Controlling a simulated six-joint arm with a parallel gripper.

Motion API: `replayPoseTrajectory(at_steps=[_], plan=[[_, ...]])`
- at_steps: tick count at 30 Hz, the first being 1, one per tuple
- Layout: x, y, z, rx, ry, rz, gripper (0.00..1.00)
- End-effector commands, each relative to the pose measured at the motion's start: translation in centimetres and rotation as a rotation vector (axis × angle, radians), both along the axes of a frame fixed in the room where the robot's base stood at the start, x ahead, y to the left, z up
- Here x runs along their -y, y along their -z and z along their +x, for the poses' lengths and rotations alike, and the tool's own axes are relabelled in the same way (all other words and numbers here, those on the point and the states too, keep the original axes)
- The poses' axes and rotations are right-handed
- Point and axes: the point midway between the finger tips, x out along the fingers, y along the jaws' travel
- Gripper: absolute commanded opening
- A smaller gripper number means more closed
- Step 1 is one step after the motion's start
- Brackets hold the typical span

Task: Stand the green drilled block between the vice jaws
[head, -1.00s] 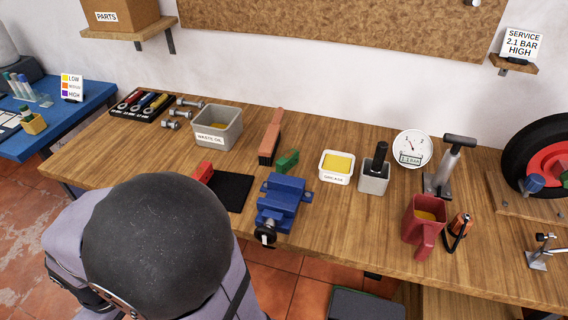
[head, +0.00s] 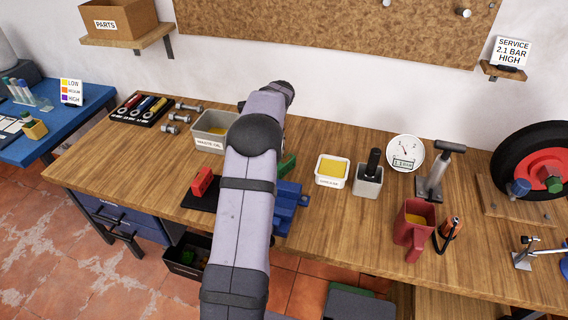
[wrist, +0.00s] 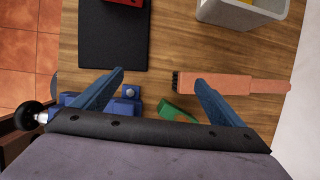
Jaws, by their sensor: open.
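The green drilled block (head: 287,165) lies on the bench just behind the blue vice (head: 291,203), partly hidden by my arm in the head view. In the wrist view the green block (wrist: 175,110) shows low between my fingers, nearer the right one, partly cut off by my gripper's body. Parts of the blue vice (wrist: 131,93) show around the left finger. My gripper (wrist: 160,76) is open and empty above the bench. My arm hides it in the head view. I cannot see between the vice jaws.
A red block (head: 202,181) sits on a black mat (wrist: 112,45). A grey waste-oil bin (head: 208,128), a grease tub (head: 331,171) and a grey pot (head: 367,184) stand nearby.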

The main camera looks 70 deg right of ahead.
Motion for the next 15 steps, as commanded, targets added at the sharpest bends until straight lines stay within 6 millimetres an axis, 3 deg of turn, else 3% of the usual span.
replayPoseTrajectory(at_steps=[1,6,10,15], plan=[[1.7,0.1,-2.7,0.017,0.105,0.017,0.92],[4.5,0.4,-8.0,0.061,0.329,0.05,0.92],[5.2,0.4,-9.6,0.075,0.395,0.06,0.92],[5.3,0.7,-9.7,0.077,0.404,0.062,0.92]])
